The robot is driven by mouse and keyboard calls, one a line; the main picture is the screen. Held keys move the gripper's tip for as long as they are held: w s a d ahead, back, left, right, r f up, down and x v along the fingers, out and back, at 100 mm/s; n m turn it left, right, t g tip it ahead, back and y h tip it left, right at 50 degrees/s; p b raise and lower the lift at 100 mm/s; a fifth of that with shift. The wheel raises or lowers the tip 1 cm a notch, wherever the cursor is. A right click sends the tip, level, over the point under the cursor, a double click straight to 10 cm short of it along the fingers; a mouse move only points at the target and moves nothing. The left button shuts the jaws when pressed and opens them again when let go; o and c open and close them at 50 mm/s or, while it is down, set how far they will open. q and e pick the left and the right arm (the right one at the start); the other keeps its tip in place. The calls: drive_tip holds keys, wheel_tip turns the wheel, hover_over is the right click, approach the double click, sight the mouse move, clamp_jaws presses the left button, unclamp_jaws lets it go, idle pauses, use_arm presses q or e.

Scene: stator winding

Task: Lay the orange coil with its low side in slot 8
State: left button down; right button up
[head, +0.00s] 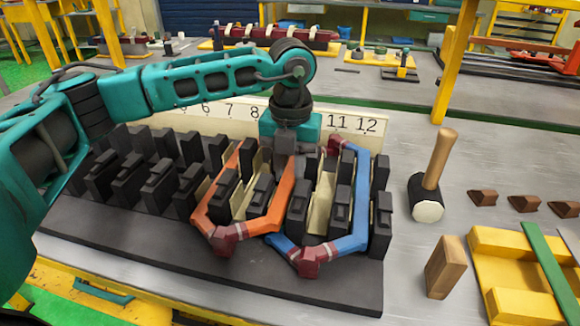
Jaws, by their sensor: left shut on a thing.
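The orange coil (286,197) lies over the dark stator block (130,222), with its dark red front end (224,238) toward the block's front edge. One orange leg runs to the left among the black teeth and the other to the right, with teeth between them. The gripper hides that end, and I cannot tell how deep either leg sits. The slot label 8 (254,113) shows just left of the gripper; labels 9 and 10 are hidden. My right gripper is not in view.
A blue coil (360,190) sits at the right end of the block, close beside the orange one. A mallet (430,190), a wooden block (445,267), brown wedges (524,203) and a yellow frame (500,240) lie right. The bench between block and mallet is clear.

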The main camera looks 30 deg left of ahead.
use_arm(q)
drive_tip(key=c, duration=0.8)
unclamp_jaws()
drive_tip(key=shift+r, duration=0.2)
drive_tip(key=shift+r+p, duration=0.5)
drive_tip(key=shift+r, duration=0.25)
wheel_tip(320, 180, up, 7)
drive_tip(key=p, duration=0.5)
drive_tip(key=shift+r, duration=0.15)
